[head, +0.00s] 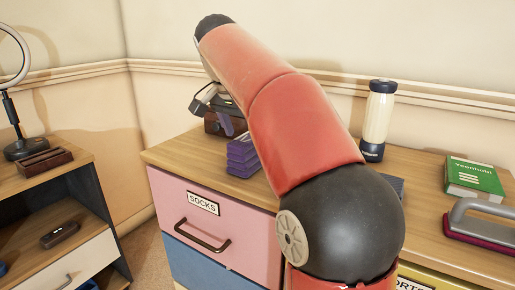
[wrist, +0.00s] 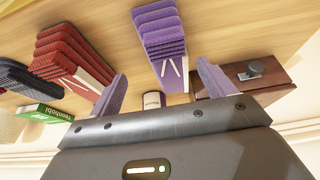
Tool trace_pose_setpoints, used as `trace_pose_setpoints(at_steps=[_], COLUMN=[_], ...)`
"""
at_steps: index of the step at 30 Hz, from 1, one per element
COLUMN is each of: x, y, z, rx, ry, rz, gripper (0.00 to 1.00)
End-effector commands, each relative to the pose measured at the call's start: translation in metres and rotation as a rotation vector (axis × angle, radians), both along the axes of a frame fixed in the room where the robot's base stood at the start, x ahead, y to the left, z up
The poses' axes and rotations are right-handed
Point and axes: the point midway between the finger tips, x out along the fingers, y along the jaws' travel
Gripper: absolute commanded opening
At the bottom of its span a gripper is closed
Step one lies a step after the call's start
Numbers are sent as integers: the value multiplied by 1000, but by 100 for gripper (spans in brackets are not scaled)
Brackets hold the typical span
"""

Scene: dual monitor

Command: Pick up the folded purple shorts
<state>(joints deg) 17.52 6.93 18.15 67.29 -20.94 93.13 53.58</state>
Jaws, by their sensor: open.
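The folded purple shorts (head: 242,158) sit as a neat layered stack on the wooden dresser top, left of my red arm in the head view. In the wrist view the purple stack (wrist: 160,32) is at the top centre, with two pale strings on its near face. My gripper (wrist: 162,76) is open, with one purple-padded finger on each side of the stack's line. Nothing is held. In the head view my gripper (head: 227,122) is just above and behind the shorts, partly hidden by my arm. I cannot tell whether a finger touches the shorts.
A dark red folded stack (wrist: 72,62) lies beside the shorts in the wrist view. A brown box (wrist: 243,80) is on the other side.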

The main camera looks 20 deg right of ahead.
Motion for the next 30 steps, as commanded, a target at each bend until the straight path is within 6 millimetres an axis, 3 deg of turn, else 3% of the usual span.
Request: trace_pose_setpoints(at_steps=[18,28,30], x=[24,26,26], y=[-28,-30,-30], z=[-62,-68,-68], rx=[-1,0,0], ry=[3,0,0], rz=[-1,0,0], gripper=[82,82,74])
